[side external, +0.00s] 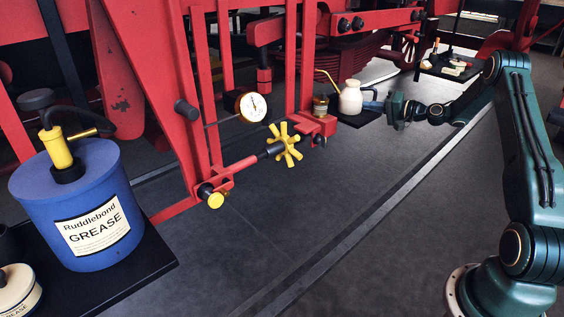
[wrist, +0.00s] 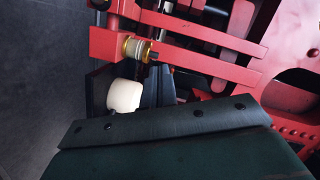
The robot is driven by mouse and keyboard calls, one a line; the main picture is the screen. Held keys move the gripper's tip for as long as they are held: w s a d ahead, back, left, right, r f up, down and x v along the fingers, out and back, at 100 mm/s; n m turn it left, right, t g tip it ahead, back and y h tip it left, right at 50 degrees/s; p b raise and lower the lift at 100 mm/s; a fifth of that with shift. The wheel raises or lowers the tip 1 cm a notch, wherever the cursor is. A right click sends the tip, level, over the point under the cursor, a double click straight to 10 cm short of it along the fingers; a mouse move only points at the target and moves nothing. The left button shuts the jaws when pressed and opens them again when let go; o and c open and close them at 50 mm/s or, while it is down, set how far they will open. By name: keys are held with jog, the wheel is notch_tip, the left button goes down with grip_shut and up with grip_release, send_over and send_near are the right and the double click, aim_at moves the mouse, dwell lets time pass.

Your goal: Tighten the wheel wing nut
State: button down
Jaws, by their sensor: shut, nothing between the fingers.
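A yellow spoked hand wheel (side external: 285,145) sits on the end of a dark rod on the red frame, in the middle of the side external view. I cannot tell for sure that it is the wheel wing nut. My gripper (side external: 370,102) is well to the right of and beyond it, beside a cream oil can (side external: 351,98). My gripper is shut and empty. In the wrist view, the dark fingers (wrist: 160,84) point toward the red frame beside the cream can (wrist: 124,96). The yellow wheel does not show there.
A round gauge (side external: 252,106) and a yellow round knob (side external: 212,197) are on the red frame. A blue grease drum (side external: 75,205) stands front left.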

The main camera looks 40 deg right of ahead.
jog(key=w+a+f+n+g+h, duration=0.3)
jog(key=w+a+f+n+g, duration=0.3)
jog(key=w+a, duration=0.25)
jog(key=s+a+r+n+g+h, duration=0.1)
jog(key=a+r+n+g+h, duration=0.2)
jog(key=a+r+g+h, duration=0.35)
jog(key=t, duration=0.1)
send_near(320, 138)
jog(key=s+a+r, duration=0.1)
jog(key=s+a, duration=0.1)
jog(key=a, duration=0.1)
jog(key=shift+s+r, duration=0.35)
jog(key=shift+r, duration=0.05)
jog(key=shift+x, duration=4.95)
jog(key=shift+w, duration=0.1)
